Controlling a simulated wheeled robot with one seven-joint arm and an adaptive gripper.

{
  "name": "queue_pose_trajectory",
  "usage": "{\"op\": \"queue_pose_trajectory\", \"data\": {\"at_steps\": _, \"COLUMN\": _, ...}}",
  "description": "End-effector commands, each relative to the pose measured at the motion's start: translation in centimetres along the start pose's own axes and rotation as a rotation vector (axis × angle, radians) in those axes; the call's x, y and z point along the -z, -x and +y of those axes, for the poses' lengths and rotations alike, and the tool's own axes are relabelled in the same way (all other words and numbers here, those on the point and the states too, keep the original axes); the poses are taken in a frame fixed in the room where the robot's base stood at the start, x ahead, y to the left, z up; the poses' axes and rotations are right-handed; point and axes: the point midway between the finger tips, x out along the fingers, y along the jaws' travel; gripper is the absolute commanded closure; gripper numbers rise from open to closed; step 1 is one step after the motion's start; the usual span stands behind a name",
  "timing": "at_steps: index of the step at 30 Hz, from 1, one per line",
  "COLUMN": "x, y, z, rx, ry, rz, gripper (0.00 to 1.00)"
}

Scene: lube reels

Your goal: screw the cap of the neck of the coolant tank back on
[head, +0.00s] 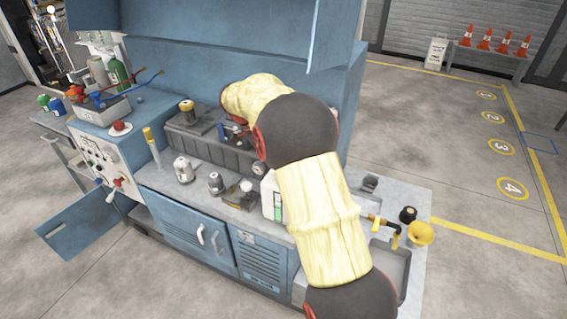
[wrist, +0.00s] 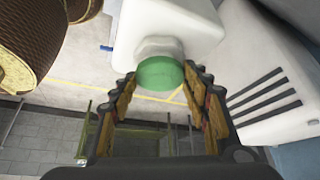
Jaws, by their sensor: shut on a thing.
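The white coolant tank (wrist: 165,18) fills the top middle of the wrist view, with its pale neck (wrist: 160,47) pointing toward me. The green cap (wrist: 160,74) sits at the end of the neck. I cannot tell how far it is threaded on. My gripper (wrist: 160,82) is shut on the cap, with one finger on each side of it. In the head view a white container with a green strip (head: 277,205), likely the tank, stands on the bench, partly hidden behind my arm. The cap and my fingertips cannot be made out there.
A brown ribbed round object (wrist: 40,35) is close at the wrist view's left. The grey bench top (head: 225,205) holds several small parts. A sink (head: 385,265), yellow funnel (head: 421,234) and black round part (head: 407,214) are right of my arm. A blue cabinet (head: 200,60) rises behind.

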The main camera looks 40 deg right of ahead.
Motion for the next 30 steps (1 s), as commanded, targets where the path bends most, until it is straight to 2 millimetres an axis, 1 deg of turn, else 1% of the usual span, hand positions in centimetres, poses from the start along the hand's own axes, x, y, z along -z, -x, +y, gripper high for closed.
{"op": "queue_pose_trajectory", "data": {"at_steps": 6, "x": 0.16, "y": 0.13, "z": -0.23, "rx": -0.112, "ry": -0.187, "rz": 0.001, "gripper": 0.81}}
{"op": "queue_pose_trajectory", "data": {"at_steps": 12, "x": 0.14, "y": 0.05, "z": -0.33, "rx": -0.188, "ry": -0.321, "rz": -0.001, "gripper": 0.81}}
{"op": "queue_pose_trajectory", "data": {"at_steps": 15, "x": 0.06, "y": -0.05, "z": -0.33, "rx": -0.202, "ry": -0.347, "rz": 0.000, "gripper": 0.81}}
{"op": "queue_pose_trajectory", "data": {"at_steps": 24, "x": 0.01, "y": -0.14, "z": -0.29, "rx": -0.207, "ry": -0.353, "rz": 0.000, "gripper": 0.81}}
{"op": "queue_pose_trajectory", "data": {"at_steps": 30, "x": 0.07, "y": -0.14, "z": -0.36, "rx": -0.245, "ry": -0.420, "rz": 0.000, "gripper": 0.81}}
